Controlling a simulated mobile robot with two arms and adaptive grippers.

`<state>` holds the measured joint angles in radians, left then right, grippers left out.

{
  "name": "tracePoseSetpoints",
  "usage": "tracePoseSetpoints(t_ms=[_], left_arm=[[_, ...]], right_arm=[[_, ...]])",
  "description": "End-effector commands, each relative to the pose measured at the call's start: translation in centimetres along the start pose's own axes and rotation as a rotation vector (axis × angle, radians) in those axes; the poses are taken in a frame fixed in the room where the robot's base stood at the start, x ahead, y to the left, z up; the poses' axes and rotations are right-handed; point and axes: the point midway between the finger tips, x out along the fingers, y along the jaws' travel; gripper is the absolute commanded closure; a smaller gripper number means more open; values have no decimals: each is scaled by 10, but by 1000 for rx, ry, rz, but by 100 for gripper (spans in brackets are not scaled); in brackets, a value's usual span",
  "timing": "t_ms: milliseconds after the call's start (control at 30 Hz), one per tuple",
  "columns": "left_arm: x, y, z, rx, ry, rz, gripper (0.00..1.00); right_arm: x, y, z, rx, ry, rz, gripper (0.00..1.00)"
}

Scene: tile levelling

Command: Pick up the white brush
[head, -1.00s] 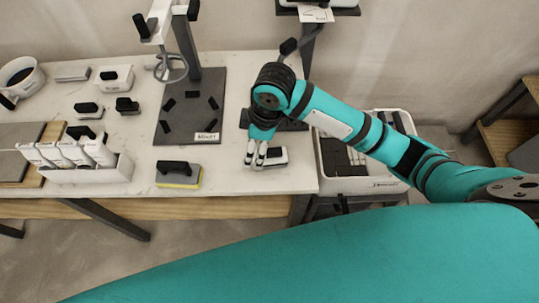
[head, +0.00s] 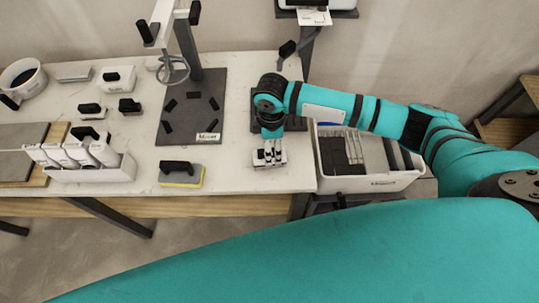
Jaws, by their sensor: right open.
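A small white block, which looks like the white brush (head: 262,163), lies near the front right edge of the white table. In the earlier head frame it shows a dark top; now my gripper hides most of it. My right gripper (head: 274,157) points down right over it, with its pale fingers open. I cannot tell whether the fingers touch it. My left gripper is not in view.
A yellow-and-grey sponge float (head: 182,174) lies to the left. A dark mixer stand (head: 190,120) rises behind. A white rack of bottles (head: 90,173) stands further left. A white crate (head: 375,184) with tiles is right of the table.

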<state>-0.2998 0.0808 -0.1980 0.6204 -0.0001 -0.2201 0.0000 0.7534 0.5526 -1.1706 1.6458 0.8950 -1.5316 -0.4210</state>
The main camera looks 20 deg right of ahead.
Motion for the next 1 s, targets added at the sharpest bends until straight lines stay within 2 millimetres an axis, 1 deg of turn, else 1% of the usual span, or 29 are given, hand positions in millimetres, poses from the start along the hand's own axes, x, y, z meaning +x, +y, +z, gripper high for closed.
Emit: tracePoseSetpoints(t_ms=[167, 333, 400, 500, 600, 767, 867, 1000], left_arm=[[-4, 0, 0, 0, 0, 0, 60], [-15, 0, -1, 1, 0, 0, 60], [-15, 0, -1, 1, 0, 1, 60], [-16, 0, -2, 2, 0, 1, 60], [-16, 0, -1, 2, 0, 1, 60], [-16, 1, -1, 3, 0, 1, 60], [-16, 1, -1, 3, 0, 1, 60], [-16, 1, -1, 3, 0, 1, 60]], right_arm=[[11, -1, -1, 0, -1, -1, 25], [34, -4, -4, 1, -2, -3, 25], [46, -4, -4, 1, -2, -2, 25], [55, -4, -4, 0, -1, -1, 25], [58, -3, -4, 0, -1, 0, 25], [58, -3, -4, 0, -1, 1, 25], [58, -3, -4, 0, -1, 0, 37], [58, -3, -4, 0, -1, 1, 55]])
